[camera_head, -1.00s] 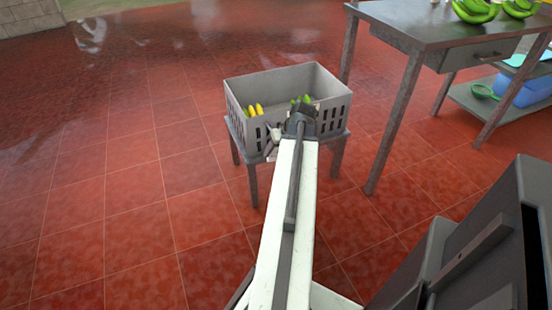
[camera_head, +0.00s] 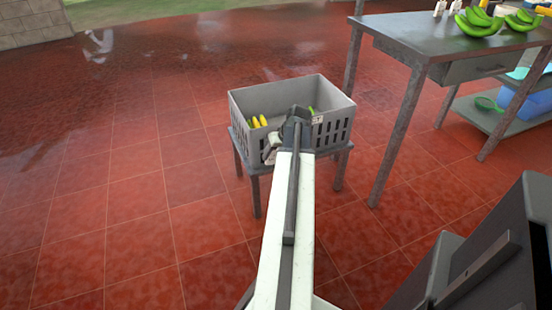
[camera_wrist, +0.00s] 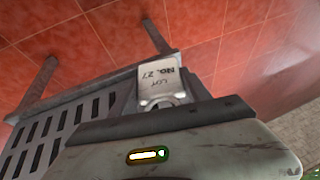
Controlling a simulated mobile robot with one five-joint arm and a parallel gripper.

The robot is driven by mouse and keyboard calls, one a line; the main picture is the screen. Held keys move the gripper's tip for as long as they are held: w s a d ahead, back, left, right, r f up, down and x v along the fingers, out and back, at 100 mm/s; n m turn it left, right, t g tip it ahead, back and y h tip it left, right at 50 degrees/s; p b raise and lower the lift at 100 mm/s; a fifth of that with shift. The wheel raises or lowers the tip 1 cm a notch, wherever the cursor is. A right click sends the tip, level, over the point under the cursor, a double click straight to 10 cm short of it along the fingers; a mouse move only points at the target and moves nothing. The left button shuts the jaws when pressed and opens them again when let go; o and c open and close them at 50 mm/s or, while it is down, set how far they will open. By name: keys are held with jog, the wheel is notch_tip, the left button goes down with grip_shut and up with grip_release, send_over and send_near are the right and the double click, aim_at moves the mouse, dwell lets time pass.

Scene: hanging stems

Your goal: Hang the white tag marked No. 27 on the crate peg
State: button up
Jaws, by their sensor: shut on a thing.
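In the head view my gripper (camera_head: 272,146) is at the left part of the grey crate's (camera_head: 340,128) near side, partly behind my own arm. The crate's slotted wall also shows at the left of the wrist view (camera_wrist: 45,128). I cannot make out the peg, nor tell whether the tag touches the crate.
The crate stands on a low grey stool (camera_head: 340,170) and holds yellow (camera_head: 258,121) and green fruit. A grey table (camera_head: 440,40) with green bananas (camera_head: 478,22) stands at the right. Red tiled floor is clear at left.

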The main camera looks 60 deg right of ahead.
jog(key=shift+w+d+f+b, duration=0.2)
jog(key=shift+w+d, duration=0.25)
jog(key=shift+w, duration=0.15)
jog(key=shift+w+d+f+b, duration=0.25)
jog(key=shift+w+d, duration=0.2)
jog(key=shift+w, duration=0.2)
jog(key=shift+w+d+f+b, duration=0.2)
jog(key=shift+w+d, duration=0.25)
jog(key=shift+w, duration=0.15)
jog(key=o, duration=1.5)
jog(key=shift+o, duration=0.2)
jog(key=shift+r, duration=0.1)
jog(key=p+v, duration=0.7)
jog(key=v, duration=0.1)
jog(key=shift+w, duration=0.1)
